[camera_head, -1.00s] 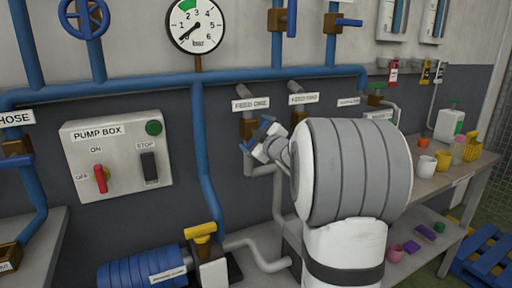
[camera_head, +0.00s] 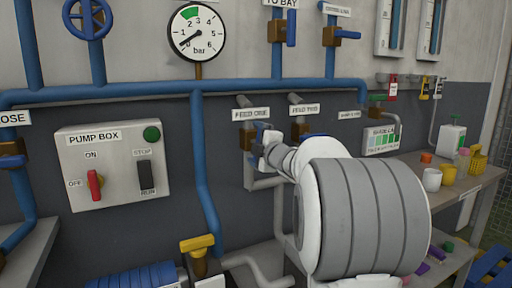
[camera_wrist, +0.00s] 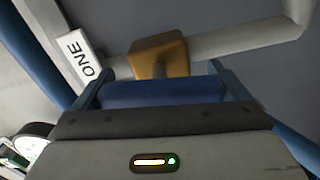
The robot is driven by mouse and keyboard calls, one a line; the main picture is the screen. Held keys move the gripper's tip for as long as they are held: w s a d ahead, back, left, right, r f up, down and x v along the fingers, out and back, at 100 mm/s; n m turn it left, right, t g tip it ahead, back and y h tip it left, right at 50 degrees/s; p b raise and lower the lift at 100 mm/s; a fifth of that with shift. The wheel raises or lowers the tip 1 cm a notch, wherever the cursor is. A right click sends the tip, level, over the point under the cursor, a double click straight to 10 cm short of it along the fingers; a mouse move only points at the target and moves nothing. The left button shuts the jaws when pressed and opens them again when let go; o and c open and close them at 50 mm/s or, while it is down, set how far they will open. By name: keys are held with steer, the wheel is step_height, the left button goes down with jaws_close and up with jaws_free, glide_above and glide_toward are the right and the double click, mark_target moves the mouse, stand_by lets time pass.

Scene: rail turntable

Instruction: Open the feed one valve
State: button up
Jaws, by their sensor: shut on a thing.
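The feed one valve has a brass body (camera_head: 248,135) under the FEED ONE label (camera_head: 250,114) in the head view. In the wrist view its brass body (camera_wrist: 158,55) and blue handle (camera_wrist: 165,93) are close, beside a label ending in ONE (camera_wrist: 80,56). My gripper (camera_head: 262,134) is at this valve in the head view and covers most of the handle. In the wrist view my gripper (camera_wrist: 163,86) has one finger at each end of the blue handle and is shut on it. The handle's exact angle to the pipe cannot be told.
The feed two valve (camera_head: 299,131) is close on the right. The pump box (camera_head: 112,163) hangs left, and a yellow-handled valve (camera_head: 198,245) is low at centre. A bench (camera_head: 468,187) with cups is at right. The pressure gauge (camera_head: 196,33) is above.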

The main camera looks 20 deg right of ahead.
stand_by(0.3)
steer(key=o, duration=0.6)
steer(key=shift+a, duration=0.1)
steer(key=s, duration=0.7)
steer(key=shift+s, duration=0.4)
